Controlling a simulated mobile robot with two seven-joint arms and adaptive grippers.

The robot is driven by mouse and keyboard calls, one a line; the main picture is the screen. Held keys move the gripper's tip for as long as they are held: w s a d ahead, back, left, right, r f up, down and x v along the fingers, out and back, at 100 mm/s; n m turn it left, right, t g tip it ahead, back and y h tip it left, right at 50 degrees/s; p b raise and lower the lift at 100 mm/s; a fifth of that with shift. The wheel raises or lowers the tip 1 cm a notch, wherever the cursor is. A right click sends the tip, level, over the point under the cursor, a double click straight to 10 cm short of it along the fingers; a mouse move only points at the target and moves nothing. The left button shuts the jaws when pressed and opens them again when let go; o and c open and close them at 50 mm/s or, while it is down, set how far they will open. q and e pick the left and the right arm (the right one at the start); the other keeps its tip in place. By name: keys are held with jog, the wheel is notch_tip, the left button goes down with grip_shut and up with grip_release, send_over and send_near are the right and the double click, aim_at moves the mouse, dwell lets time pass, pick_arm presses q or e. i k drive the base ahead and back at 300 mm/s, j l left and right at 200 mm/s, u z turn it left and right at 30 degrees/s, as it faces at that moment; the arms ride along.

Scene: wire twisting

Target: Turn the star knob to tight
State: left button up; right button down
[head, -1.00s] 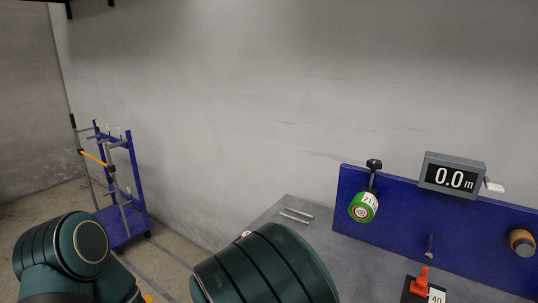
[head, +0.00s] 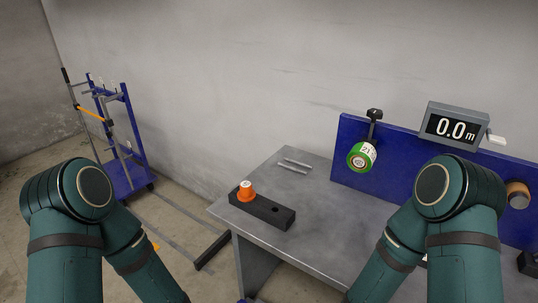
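On the blue panel (head: 345,150) at the right, a small black knob (head: 374,114) sits above a green spool (head: 361,156) marked 21. This may be the star knob; it is too small to make out its shape or setting. My two green arms reach down at the left and right of the head view. Both grippers are below the picture, out of sight. The right arm covers the middle of the panel.
A grey display (head: 455,126) reading 0.0 m stands on the panel. The grey table (head: 308,213) holds a black block (head: 272,212) with an orange piece (head: 246,191) and two thin rods (head: 294,164). A blue cart (head: 124,150) stands at the left.

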aim_at(374, 113)
jog(key=z, duration=0.75)
jog(key=k+l+u, duration=0.1)
jog(key=k+l, duration=0.15)
jog(key=k, duration=0.1)
